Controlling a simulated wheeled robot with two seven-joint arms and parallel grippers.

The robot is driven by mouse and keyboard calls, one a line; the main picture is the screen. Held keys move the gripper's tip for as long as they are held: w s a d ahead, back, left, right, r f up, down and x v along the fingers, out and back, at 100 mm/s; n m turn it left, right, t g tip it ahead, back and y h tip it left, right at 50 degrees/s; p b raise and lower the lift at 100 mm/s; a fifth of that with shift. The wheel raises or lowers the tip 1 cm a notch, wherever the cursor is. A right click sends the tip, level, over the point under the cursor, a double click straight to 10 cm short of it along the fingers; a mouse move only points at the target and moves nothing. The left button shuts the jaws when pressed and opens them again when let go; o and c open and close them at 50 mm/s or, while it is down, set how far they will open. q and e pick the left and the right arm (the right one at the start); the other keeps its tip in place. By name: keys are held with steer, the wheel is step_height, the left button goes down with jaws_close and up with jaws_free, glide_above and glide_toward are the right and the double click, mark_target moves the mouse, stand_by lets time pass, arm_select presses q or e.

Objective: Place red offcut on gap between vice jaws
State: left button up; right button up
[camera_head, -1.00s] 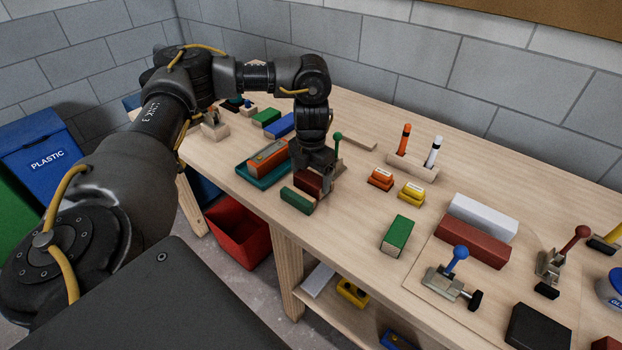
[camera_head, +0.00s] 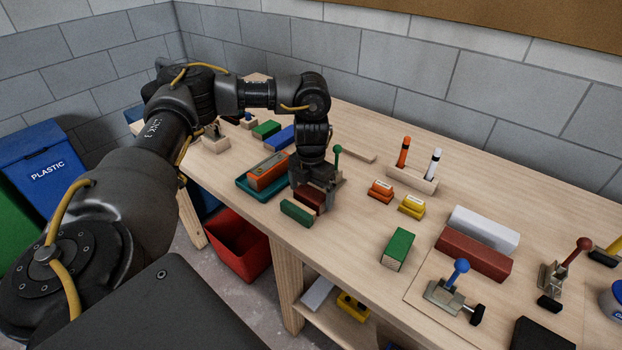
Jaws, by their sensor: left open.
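The red offcut (camera_head: 309,199) is a small dark red block on the bench, just behind a green block (camera_head: 297,212). My left gripper (camera_head: 312,200) points down over it, with its open fingers low around the red block. The fingers and wrist hide part of the block, and I cannot tell whether they touch it. I cannot clearly make out the vice jaws or the gap between them. A pale wooden fixture with grey metal (camera_head: 214,139) stands at the far left of the bench. My right gripper is out of view.
A teal tray (camera_head: 247,188) holding an orange block lies left of the gripper; a green-knobbed clamp (camera_head: 337,151) is close behind it. Orange (camera_head: 380,191) and yellow (camera_head: 411,207) pieces, a green block (camera_head: 398,249) and a blue-knobbed clamp (camera_head: 457,284) are to the right.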

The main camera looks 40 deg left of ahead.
mark_target(311, 193)
arm_select(q)
step_height(311, 193, up, 12)
steer(key=p, duration=0.1)
stand_by(0.7)
